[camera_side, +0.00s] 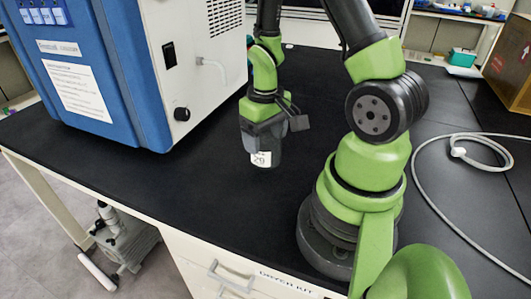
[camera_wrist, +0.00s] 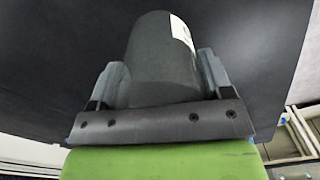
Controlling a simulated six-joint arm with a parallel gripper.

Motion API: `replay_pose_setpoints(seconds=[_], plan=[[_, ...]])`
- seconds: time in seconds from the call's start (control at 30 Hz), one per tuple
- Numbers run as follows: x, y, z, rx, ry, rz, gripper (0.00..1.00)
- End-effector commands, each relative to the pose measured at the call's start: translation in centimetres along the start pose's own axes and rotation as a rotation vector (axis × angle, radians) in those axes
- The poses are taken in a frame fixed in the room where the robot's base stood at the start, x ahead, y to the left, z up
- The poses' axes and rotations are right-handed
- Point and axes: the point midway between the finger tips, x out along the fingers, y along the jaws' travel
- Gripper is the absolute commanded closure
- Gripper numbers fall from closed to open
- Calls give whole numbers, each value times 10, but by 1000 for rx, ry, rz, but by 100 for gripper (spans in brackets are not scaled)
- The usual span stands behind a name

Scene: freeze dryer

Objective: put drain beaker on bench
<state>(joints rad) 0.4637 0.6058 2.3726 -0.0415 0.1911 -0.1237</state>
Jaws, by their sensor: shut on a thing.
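The drain beaker (camera_side: 265,150) is a dark, see-through grey cup with a white label reading "20" in the side view. It also shows in the wrist view (camera_wrist: 158,62), between the two fingers, with the label's edge at its upper right. My gripper (camera_side: 262,128) is shut on the beaker, with one finger on each side. The gripper points down over the black bench (camera_side: 215,195). The beaker looks upright and low over the bench top; I cannot tell whether its base touches.
The blue and white freeze dryer (camera_side: 120,70) stands at the left, with a drain spout (camera_side: 212,65) on its side. A pale hose (camera_side: 435,205) lies on the bench at the right. The bench around the beaker is clear. The front edge and a drawer (camera_side: 225,275) are below.

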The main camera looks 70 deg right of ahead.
Motion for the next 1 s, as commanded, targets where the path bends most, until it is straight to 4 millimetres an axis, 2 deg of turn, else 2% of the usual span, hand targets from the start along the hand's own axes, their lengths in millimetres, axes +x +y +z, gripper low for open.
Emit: replay_pose_setpoints(seconds=[0.3, 0.83, 0.87, 0.93, 0.97, 1.0], plan=[[36, 0, 0, -2, -2, 1, 52], [46, 0, 0, 0, 0, 0, 52], [46, 0, 0, 0, 1, 0, 23], [46, 0, 0, -1, 1, 0, 7], [46, 0, 0, -1, 1, 0, 2], [46, 0, -1, -1, 1, 0, 2]])
